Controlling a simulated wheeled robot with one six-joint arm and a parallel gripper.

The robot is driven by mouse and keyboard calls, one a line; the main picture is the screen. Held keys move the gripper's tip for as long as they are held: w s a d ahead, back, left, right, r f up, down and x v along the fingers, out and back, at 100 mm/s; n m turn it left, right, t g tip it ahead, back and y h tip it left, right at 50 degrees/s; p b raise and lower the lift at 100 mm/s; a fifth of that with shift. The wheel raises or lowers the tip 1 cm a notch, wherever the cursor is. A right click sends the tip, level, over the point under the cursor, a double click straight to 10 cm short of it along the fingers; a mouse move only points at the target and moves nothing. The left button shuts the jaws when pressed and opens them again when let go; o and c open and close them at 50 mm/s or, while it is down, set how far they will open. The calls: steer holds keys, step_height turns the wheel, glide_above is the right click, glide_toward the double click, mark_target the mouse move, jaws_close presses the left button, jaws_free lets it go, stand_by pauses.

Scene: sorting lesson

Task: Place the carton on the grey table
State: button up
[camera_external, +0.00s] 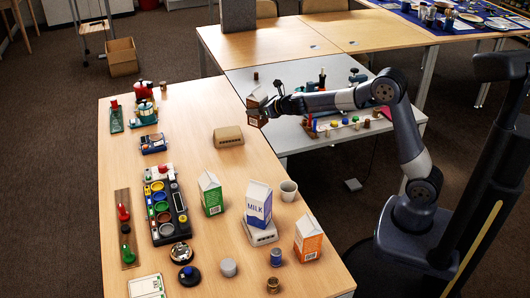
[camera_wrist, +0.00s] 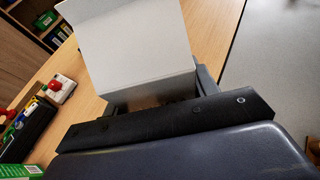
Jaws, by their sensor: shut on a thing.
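My gripper (camera_external: 270,107) is shut on a carton (camera_external: 254,101), white above and brownish lower down. It holds the carton in the air around the border between the wooden table and the grey table (camera_external: 295,139). In the wrist view the carton (camera_wrist: 125,45) is a large pale, blank box between the fingers, hiding much of the wooden top behind it. The grey table also shows in the wrist view (camera_wrist: 285,65), to the right of the carton.
The grey table carries a colourful toy row (camera_external: 345,124) and other small items. A tan box (camera_external: 228,136) sits nearer the held carton.

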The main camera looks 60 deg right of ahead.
steer(key=s+d+m+g+h+b, duration=0.3)
steer(key=s+d+m+h, duration=0.45)
steer(key=d, duration=0.25)
steer(key=shift+y, duration=0.25)
steer(key=f+b, duration=0.1)
steer(key=f, duration=0.2)
steer(key=f+b, duration=0.1)
steer(key=f, duration=0.2)
steer(key=f+b, duration=0.2)
steer(key=f, duration=0.2)
steer(key=shift+s+a, duration=0.2)
steer(key=shift+s, duration=0.15)
steer(key=shift+f+b, duration=0.15)
steer(key=shift+b, duration=0.2)
steer(key=o, duration=1)
steer(key=shift+c, duration=0.2)
steer(key=shift+r, duration=0.2)
steer(key=p+v, duration=0.2)
steer(key=v, duration=1)
steer(key=shift+r, duration=0.25)
steer(key=shift+w, duration=0.15)
